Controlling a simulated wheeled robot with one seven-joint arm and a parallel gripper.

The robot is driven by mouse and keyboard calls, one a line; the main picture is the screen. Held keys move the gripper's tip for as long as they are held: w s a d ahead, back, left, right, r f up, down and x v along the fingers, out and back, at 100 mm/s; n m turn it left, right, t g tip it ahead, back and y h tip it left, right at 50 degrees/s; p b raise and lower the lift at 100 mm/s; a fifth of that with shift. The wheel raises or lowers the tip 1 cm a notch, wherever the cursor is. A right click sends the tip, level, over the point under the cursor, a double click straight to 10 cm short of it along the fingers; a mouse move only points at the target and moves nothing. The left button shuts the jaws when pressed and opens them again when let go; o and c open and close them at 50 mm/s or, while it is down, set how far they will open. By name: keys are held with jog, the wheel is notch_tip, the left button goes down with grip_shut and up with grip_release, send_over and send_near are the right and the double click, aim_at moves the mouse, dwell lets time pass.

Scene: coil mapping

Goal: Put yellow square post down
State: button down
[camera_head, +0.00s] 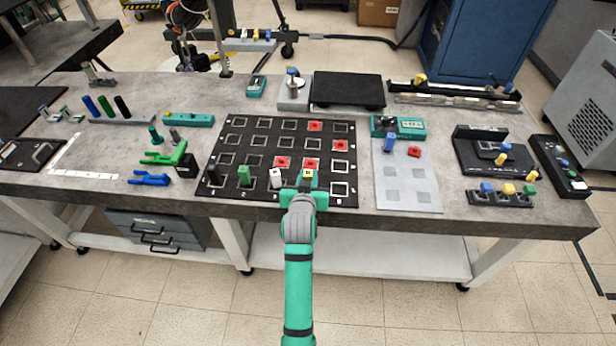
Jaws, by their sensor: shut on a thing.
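My gripper (306,190) is at the front edge of the black grid board (228,147), shut on the yellow square post (308,175). The post is upright at or just above the front row of the board. I cannot tell whether its base touches the board. My arm and gripper hide the square under it. A white post (275,178) and a green post (244,176) stand to its left in the front row. A dark post (213,175) stands at the front left corner.
Red squares (312,164) mark several cells behind the post. A grey pad (408,200) with a red piece (414,151) and a blue post (389,142) lies to the right. Green and blue clamps (150,179) lie left of the board.

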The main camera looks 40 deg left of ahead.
jog(key=shift+f, duration=0.15)
jog(key=c, duration=1.5)
grip_release()
jog(key=shift+c, duration=0.2)
